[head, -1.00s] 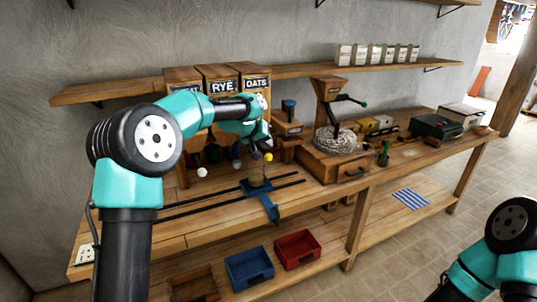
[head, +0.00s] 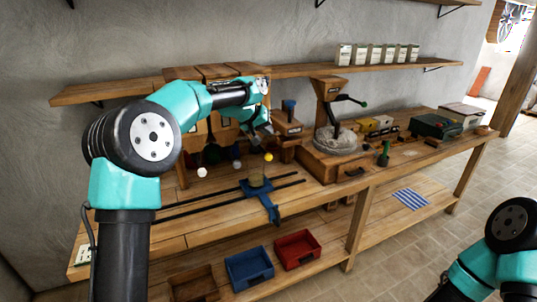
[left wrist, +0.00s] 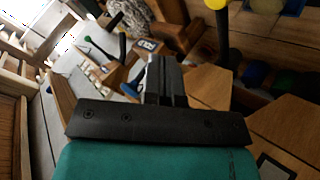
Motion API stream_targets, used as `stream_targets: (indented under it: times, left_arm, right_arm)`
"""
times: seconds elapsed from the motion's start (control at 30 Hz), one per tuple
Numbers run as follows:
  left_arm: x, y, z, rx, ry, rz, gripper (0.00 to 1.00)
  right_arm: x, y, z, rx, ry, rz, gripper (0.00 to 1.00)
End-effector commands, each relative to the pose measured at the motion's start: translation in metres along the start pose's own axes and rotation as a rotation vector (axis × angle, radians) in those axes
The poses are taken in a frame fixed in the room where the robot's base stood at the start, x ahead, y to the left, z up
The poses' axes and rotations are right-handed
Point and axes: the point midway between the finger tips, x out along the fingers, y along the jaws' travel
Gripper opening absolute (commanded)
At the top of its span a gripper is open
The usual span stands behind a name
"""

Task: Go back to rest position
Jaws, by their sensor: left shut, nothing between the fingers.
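My left gripper (head: 264,136) is shut and empty. It hangs in front of the wooden dispenser bins, above and behind the glass jar (head: 256,178), apart from it. In the left wrist view its black fingers (left wrist: 165,78) lie together with nothing between them. My right arm shows only at the bottom right corner of the head view; its gripper is out of the picture.
The jar stands on a blue carriage (head: 262,197) on dark rails along the bench. A hand mill (head: 330,118) stands to the right. Red (head: 298,249) and blue (head: 249,267) trays lie on the lower shelf.

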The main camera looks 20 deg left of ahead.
Motion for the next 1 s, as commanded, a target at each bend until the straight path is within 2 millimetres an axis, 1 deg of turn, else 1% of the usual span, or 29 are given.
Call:
stream_targets:
  times: [0.4,0.47,0.57,0.67,0.77,0.8,0.87,0.9,0.97,1.0]
  left_arm:
    - [0.002,-0.001,0.002,0.002,-0.003,0.000,0.00]
    - [0.006,-0.002,0.006,0.009,-0.009,0.003,0.00]
    - [0.022,-0.004,0.022,0.034,-0.030,0.015,0.00]
    - [0.046,-0.009,0.050,0.078,-0.062,0.034,0.00]
    - [0.074,-0.016,0.088,0.132,-0.099,0.056,0.00]
    - [0.085,-0.020,0.104,0.153,-0.114,0.063,0.00]
    - [0.100,-0.028,0.130,0.176,-0.135,0.067,0.00]
    - [0.110,-0.035,0.147,0.184,-0.150,0.065,0.00]
    - [0.123,-0.048,0.172,0.188,-0.172,0.050,0.00]
    - [0.132,-0.059,0.190,0.183,-0.189,0.034,0.00]
  right_arm:
    - [0.000,0.000,0.000,0.000,0.000,0.000,0.43]
    - [0.000,0.000,0.000,0.000,0.000,0.000,0.43]
    - [0.000,0.000,0.000,0.000,0.000,0.000,0.43]
    - [0.000,0.000,0.000,0.000,0.000,0.000,0.43]
    - [0.000,0.000,0.000,0.000,0.000,0.000,0.43]
    - [0.000,0.000,0.000,0.000,0.000,0.000,0.43]
    - [0.000,0.000,0.000,0.000,0.000,0.000,0.43]
    - [0.000,0.000,0.000,0.000,0.000,0.000,0.43]
    - [0.000,0.000,0.000,0.000,0.000,0.000,0.43]
    - [0.000,0.000,0.000,0.000,0.000,0.000,0.43]
